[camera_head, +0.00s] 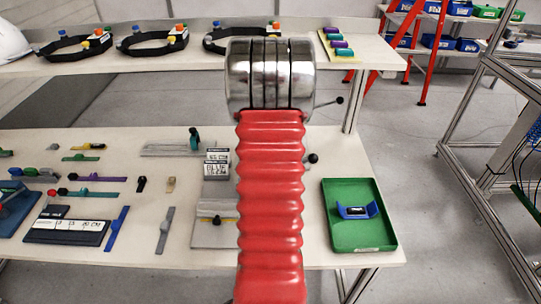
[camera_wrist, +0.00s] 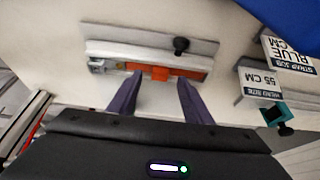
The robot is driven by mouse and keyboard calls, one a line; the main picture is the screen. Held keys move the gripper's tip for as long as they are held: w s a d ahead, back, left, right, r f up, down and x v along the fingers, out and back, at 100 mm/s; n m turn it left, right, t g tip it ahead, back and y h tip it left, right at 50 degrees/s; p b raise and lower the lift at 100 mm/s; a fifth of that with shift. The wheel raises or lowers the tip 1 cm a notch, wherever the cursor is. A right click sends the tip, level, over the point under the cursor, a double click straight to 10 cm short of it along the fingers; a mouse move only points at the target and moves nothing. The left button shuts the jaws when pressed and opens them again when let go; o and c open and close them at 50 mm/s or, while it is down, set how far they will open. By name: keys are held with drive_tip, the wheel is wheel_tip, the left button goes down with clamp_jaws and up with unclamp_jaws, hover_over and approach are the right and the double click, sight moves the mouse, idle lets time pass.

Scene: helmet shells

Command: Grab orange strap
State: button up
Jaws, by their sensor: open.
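The orange strap (camera_wrist: 165,72) shows in the wrist view as a flat orange piece on a pale grey fixture (camera_wrist: 150,45) with a black knob. My gripper (camera_wrist: 158,84) is open, its two purple fingers spread and their tips close to the strap's near edge. The space between the fingers looks empty. I cannot tell whether the tips touch the strap. In the head view I cannot make out the orange strap; my red arm covers the middle of the bench, and my gripper is not seen there.
In the wrist view, labelled signs (camera_wrist: 290,52) and a teal clamp (camera_wrist: 277,115) stand right of my gripper. In the head view, a green tray (camera_head: 380,235) with a blue piece lies at right on the lower bench (camera_head: 130,245). Several coloured straps lie at left; headbands sit on the shelf (camera_head: 175,62).

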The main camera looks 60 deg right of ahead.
drive_tip(key=shift+x, duration=1.35)
drive_tip(key=c, duration=1.1)
drive_tip(key=shift+r, duration=0.1)
drive_tip(key=shift+c, duration=0.2)
drive_tip(key=shift+r, duration=1.5)
drive_tip(key=shift+s+d+r, duration=0.1)
drive_tip(key=shift+s+r, duration=0.1)
drive_tip(key=s+d, duration=0.2)
drive_tip(key=s, duration=0.3)
drive_tip(key=s+d, duration=0.3)
drive_tip(key=s, duration=0.2)
drive_tip(key=s+d, duration=0.3)
drive_tip(key=s, duration=0.2)
drive_tip(key=shift+s, duration=0.35)
